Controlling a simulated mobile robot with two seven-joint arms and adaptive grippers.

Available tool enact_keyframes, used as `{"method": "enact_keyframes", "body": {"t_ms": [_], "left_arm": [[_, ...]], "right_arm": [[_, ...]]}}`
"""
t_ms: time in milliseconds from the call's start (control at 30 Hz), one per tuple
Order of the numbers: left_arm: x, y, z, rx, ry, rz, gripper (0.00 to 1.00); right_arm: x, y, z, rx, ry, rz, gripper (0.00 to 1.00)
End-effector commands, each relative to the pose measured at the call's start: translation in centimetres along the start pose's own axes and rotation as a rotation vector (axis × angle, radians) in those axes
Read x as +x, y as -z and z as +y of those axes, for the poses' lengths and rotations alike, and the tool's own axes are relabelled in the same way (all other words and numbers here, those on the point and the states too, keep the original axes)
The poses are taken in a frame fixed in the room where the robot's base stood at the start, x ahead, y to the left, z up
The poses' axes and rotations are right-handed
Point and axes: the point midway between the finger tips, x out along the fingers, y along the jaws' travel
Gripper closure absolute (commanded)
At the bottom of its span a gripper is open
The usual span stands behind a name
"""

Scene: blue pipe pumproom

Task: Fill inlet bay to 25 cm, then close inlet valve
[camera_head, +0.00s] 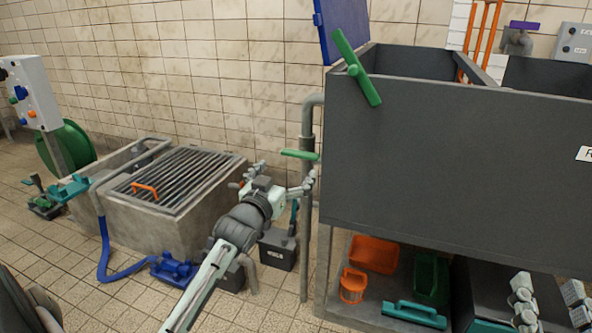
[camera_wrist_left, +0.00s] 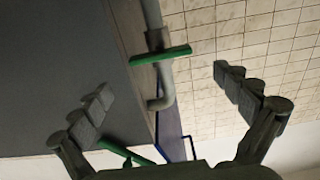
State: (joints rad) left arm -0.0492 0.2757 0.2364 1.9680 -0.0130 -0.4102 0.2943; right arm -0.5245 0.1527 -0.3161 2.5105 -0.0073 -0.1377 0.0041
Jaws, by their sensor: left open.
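A dark grey tank (camera_head: 440,150) stands on the right; its water level is hidden behind its front wall. A green valve handle (camera_head: 299,154) sits on a grey pipe (camera_head: 307,125) beside the tank's left side. The left wrist view shows this handle (camera_wrist_left: 160,55) ahead, in the gap between the fingers, not touched. A second, longer green lever (camera_head: 357,68) is tilted at the tank's top left corner. I cannot tell which is the inlet valve. My left gripper (camera_head: 284,172) is open and empty below the pipe handle. My right gripper (camera_head: 548,285) is open at the bottom right.
Under the tank are orange bins (camera_head: 374,254) and a teal tool (camera_head: 414,315). On the left are a grated concrete basin (camera_head: 180,225), a blue hose (camera_head: 105,250) and a control box (camera_head: 33,92). Orange pipes (camera_head: 482,35) rise behind the tank. Floor between is tiled.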

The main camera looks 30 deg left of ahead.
Motion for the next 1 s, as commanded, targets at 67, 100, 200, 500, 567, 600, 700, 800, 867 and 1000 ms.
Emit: {"method": "enact_keyframes", "body": {"t_ms": [67, 100, 200, 500, 567, 600, 700, 800, 867, 1000], "left_arm": [[1.3, 0.1, 0.0, 0.002, 0.000, 0.001, 0.00], [2.0, 0.0, 0.0, 0.002, 0.000, 0.000, 0.00], [3.6, 0.0, 0.0, 0.002, 0.000, 0.000, 0.00], [6.4, -0.1, 0.1, 0.003, -0.001, -0.003, 0.00], [6.5, -0.1, 0.1, 0.003, -0.001, -0.004, 0.00], [6.5, -0.1, 0.1, 0.003, -0.001, -0.005, 0.00], [6.5, -0.1, 0.1, 0.003, -0.001, -0.005, 0.00], [6.5, -0.1, 0.1, 0.003, -0.001, -0.005, 0.05], [6.5, -0.1, 0.1, 0.003, -0.001, -0.005, 0.12], [6.5, -0.1, 0.1, 0.003, -0.001, -0.005, 0.30]], "right_arm": [[0.0, 0.6, -0.2, 0.006, 0.004, 0.032, 0.60], [0.0, 0.9, -0.4, 0.010, 0.006, 0.049, 0.60], [-0.1, 1.8, -0.6, 0.017, 0.011, 0.095, 0.60], [-0.1, 2.8, -0.5, 0.016, 0.010, 0.156, 0.60], [-0.1, 2.9, -0.5, 0.016, 0.009, 0.159, 0.60], [-0.1, 2.9, -0.5, 0.016, 0.009, 0.159, 0.60], [-0.1, 2.9, -0.5, 0.016, 0.009, 0.159, 0.60], [-0.1, 2.9, -0.5, 0.016, 0.009, 0.159, 0.60], [-0.1, 2.9, -0.5, 0.016, 0.009, 0.159, 0.60], [-0.1, 2.9, -0.5, 0.016, 0.010, 0.159, 0.60]]}}
